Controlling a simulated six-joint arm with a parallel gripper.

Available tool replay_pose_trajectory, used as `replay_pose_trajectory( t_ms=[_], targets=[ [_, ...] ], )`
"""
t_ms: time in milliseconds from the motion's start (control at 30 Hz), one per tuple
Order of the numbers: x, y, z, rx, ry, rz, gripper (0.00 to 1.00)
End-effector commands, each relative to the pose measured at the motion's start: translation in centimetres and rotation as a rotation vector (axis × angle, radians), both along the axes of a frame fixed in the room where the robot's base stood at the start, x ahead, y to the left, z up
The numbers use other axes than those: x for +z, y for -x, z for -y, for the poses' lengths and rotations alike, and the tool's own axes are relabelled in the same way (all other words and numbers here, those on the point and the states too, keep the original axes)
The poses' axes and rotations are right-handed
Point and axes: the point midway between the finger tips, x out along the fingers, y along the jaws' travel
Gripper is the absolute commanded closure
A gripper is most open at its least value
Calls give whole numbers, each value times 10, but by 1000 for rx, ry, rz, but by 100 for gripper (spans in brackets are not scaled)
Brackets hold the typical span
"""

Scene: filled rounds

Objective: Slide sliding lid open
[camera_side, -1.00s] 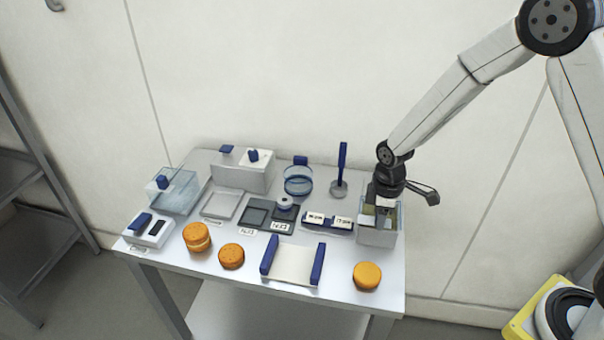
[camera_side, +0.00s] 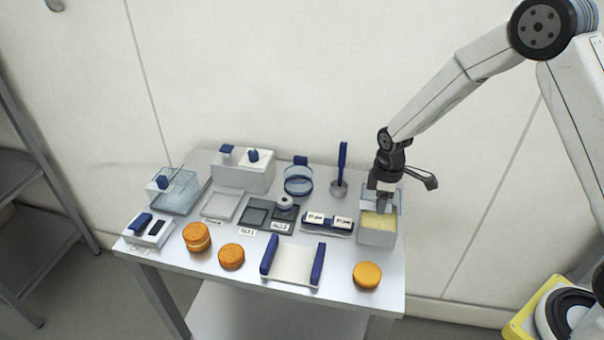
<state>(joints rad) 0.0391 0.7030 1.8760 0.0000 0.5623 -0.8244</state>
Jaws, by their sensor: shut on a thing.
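The tub (camera_side: 376,238) stands at the right end of the table, with pale yellow filling (camera_side: 378,221) visible in its front part. The clear sliding lid (camera_side: 395,201) shows at the back of the tub's top, behind the filling. My gripper (camera_side: 383,207) points down at the tub's rear and is shut on the sliding lid. Its fingers hide the spot they grip and part of the lid.
Several orange rounds (camera_side: 367,275) lie along the front, beside a white tray with blue sides (camera_side: 292,265). Left of the tub are a labelled holder (camera_side: 328,222) and an upright blue-handled tool (camera_side: 341,170). A clear box (camera_side: 174,191) and a white box (camera_side: 242,176) stand farther left.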

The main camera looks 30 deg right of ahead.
Motion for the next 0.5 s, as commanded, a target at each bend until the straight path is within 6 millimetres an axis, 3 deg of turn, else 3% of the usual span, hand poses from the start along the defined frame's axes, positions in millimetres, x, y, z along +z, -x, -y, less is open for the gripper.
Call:
replay_pose_trajectory(
  t_ms=[500],
  targets=[
    [1, -19, 19, -1, 1, 2, 90]
  ],
)
